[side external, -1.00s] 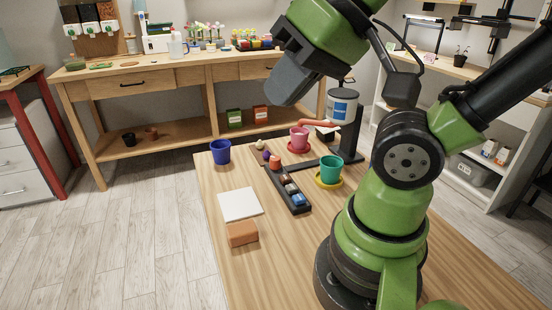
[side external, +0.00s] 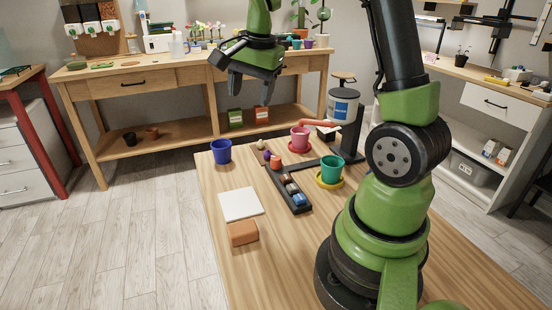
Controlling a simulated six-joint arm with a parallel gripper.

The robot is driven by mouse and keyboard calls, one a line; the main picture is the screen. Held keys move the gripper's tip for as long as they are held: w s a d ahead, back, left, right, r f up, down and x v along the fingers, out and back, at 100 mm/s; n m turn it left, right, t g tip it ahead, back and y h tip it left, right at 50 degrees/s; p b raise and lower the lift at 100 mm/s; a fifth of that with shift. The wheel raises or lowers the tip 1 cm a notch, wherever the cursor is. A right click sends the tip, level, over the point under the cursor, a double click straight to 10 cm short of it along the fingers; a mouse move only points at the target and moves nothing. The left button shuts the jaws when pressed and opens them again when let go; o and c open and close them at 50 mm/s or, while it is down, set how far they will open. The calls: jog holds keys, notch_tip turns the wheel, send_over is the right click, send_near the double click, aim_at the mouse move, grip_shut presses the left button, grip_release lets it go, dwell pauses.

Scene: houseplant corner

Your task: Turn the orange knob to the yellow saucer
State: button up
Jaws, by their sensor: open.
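An orange bar-shaped part (side external: 314,123) sticks out to the left below a white and blue tank (side external: 343,104) on a black stand. It points toward the pink pot (side external: 299,136) on the red saucer (side external: 291,149). A short orange cylinder (side external: 275,162) stands at the far end of the black tray; I cannot tell which orange part is the knob. The yellow saucer (side external: 319,183) holds a teal pot (side external: 331,166), nearer than the pink pot. My gripper (side external: 251,90) is open and empty, pointing down, high above the table's far side and left of the tank.
The black tray (side external: 297,208) holds several small items. A blue pot (side external: 221,151), a white square (side external: 240,204) and an orange-brown block (side external: 243,233) are on the left of the table (side external: 275,255). A wooden bench (side external: 190,75) stands behind. The table's near middle is clear.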

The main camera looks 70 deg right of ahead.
aim_at(276, 158)
jog(key=d+f+m+g, duration=0.2)
jog(key=d+f+m, duration=0.4)
jog(key=d+f, duration=0.5)
jog(key=shift+y, duration=0.3)
jog(key=f, duration=1)
jog(key=shift+s+a+f, duration=0.4)
